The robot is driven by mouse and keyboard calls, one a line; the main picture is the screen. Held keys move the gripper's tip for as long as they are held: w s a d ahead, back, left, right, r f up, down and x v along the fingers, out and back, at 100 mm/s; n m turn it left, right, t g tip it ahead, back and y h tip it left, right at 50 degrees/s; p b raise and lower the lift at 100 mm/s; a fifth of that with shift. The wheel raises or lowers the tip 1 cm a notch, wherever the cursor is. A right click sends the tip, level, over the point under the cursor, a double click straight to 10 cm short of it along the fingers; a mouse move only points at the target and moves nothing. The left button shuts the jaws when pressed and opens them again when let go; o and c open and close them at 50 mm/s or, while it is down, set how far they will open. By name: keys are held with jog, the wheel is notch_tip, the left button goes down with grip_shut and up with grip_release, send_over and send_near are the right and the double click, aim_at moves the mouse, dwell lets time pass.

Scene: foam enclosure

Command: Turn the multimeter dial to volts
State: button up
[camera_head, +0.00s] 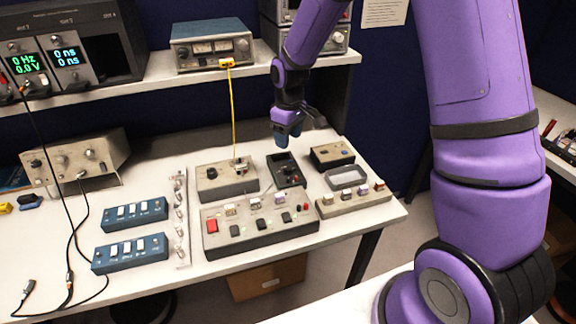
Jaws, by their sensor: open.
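A small dark handheld device (290,178), which looks like the multimeter, lies flat on the white bench between two grey boxes. It has a round dial-like feature, too small to read its setting. My gripper (287,141) is above the far end of this device, pointing down, with its blue-grey fingertips close over it. The jaws are open and hold nothing that I can see. I cannot tell whether the fingertips touch the device.
A grey box (210,186) with a yellow cable stands left, a small dark box (332,155) right, a large switch panel (262,238) in front. Blue switch boxes (130,253) are at left. A shelf (150,80) with instruments runs behind. Bare bench shows at the right edge.

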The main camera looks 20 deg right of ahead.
aim_at(288, 167)
notch_tip(288, 167, down, 11)
jog(key=shift+s+a+r, duration=0.1)
jog(key=shift+a+r, duration=0.05)
dwell(0.4)
jog(key=c, duration=0.9)
jog(key=shift+m, duration=0.4)
jog(key=m, duration=0.3)
jog(key=shift+m, duration=0.3)
jog(key=m, duration=0.4)
jog(key=shift+m, duration=0.4)
